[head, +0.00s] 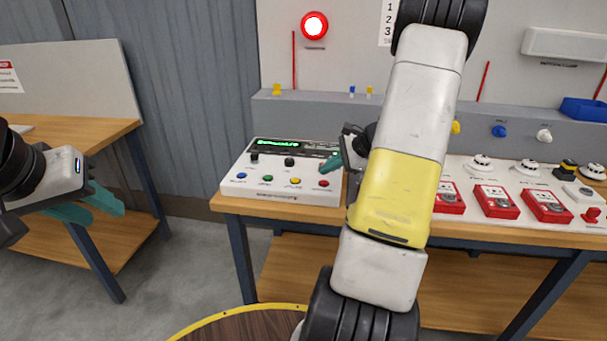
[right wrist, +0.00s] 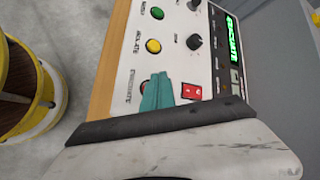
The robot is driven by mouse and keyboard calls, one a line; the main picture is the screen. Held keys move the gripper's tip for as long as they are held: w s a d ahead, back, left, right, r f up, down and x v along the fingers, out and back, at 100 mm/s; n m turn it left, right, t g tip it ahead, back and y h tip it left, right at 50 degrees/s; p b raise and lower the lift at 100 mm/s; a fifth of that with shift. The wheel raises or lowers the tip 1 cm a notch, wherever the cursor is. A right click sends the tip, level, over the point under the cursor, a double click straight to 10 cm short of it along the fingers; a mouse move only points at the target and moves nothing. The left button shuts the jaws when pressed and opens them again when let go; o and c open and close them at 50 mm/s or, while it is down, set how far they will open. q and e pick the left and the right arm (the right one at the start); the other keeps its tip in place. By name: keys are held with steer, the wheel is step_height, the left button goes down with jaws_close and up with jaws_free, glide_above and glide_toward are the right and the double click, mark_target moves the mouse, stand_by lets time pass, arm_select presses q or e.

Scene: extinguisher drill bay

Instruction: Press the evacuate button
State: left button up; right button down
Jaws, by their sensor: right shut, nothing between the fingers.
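The white control panel (head: 290,190) sits on the wooden bench and has a row of blue, green, yellow and red buttons along its front. The red button (head: 324,183) is at the right end. In the right wrist view the red button (right wrist: 146,85), beside a label that seems to read evacuate, is partly hidden by my right gripper (right wrist: 158,88). That gripper is shut and empty, its teal tips at the button; I cannot tell if they touch it. It also shows in the head view (head: 332,163). My left gripper (head: 108,214) is open and empty at the left.
The panel display (right wrist: 232,45) shows green text that looks like evacuate. A red switch (right wrist: 191,91) and dark knobs (right wrist: 194,41) are close to my right fingers. A lit red beacon (head: 314,26) is on the wall. Red boxes (head: 495,201) stand further right.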

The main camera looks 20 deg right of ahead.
mark_target(325, 184)
steer(key=shift+r, duration=1.9)
steer(key=shift+a+r, duration=0.25)
steer(key=shift+a, duration=0.05)
steer(key=s+a+r+n+g, duration=0.1)
steer(key=s+a+r+n, duration=0.35)
steer(key=a+r, duration=0.35)
steer(key=s+a+r+n+h, duration=0.2)
steer(key=s+a+r+n, duration=0.1)
steer(key=s+a+n, duration=0.4)
steer(key=s+a+r+n+h, duration=0.1)
steer(key=s+a+r+n, duration=0.2)
steer(key=s, duration=1)
steer(key=a+n, duration=0.3)
steer(key=n, duration=0.2)
steer(key=shift+s+a+h, duration=0.2)
steer(key=shift+a+h, duration=0.2)
steer(key=shift+d+r, duration=0.1)
